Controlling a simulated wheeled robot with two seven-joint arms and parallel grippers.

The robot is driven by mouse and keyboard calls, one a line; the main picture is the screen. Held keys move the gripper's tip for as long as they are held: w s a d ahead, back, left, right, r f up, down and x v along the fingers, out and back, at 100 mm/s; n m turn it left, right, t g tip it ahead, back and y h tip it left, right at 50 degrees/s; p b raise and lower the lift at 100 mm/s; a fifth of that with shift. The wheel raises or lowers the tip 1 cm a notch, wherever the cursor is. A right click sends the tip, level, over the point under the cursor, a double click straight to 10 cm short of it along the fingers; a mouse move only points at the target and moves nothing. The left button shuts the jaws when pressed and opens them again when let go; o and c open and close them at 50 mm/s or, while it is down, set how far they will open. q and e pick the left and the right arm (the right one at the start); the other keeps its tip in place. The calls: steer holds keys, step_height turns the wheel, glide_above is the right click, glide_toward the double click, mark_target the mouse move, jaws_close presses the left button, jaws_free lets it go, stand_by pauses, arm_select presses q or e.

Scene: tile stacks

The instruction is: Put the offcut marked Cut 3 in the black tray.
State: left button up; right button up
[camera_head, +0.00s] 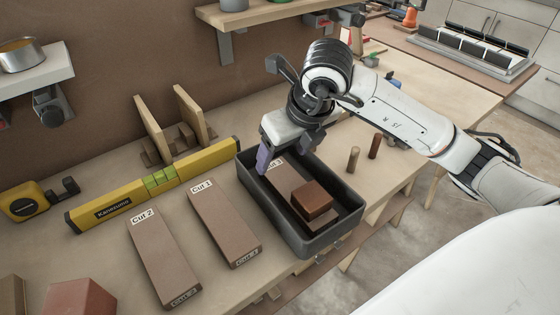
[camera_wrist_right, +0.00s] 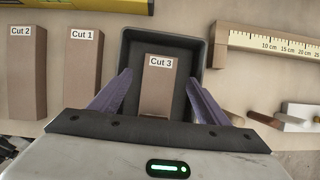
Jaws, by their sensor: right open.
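The offcut marked Cut 3 (camera_wrist_right: 158,92) lies inside the black tray (camera_wrist_right: 130,43), label up. In the head view Cut 3 (camera_head: 288,181) shows in the tray (camera_head: 331,238) with its label end partly behind my right gripper (camera_head: 266,156). My right gripper is above the tray's far end, fingers pointing down. In the right wrist view the right gripper's (camera_wrist_right: 159,77) purple fingers are spread apart, one on each side of Cut 3, with a gap to it. Nothing is held. My left gripper is not in view.
A reddish-brown block (camera_head: 312,196) sits toward the tray's near end. Offcuts Cut 1 (camera_head: 225,225) and Cut 2 (camera_head: 163,258) lie left of the tray. A yellow level (camera_head: 200,163) lies behind them. Short wooden pegs (camera_head: 353,159) stand right of the tray.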

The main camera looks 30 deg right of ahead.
mark_target(291, 184)
steer(key=v, duration=0.6)
steer(key=shift+s+r, duration=0.2)
steer(key=shift+r, duration=0.1)
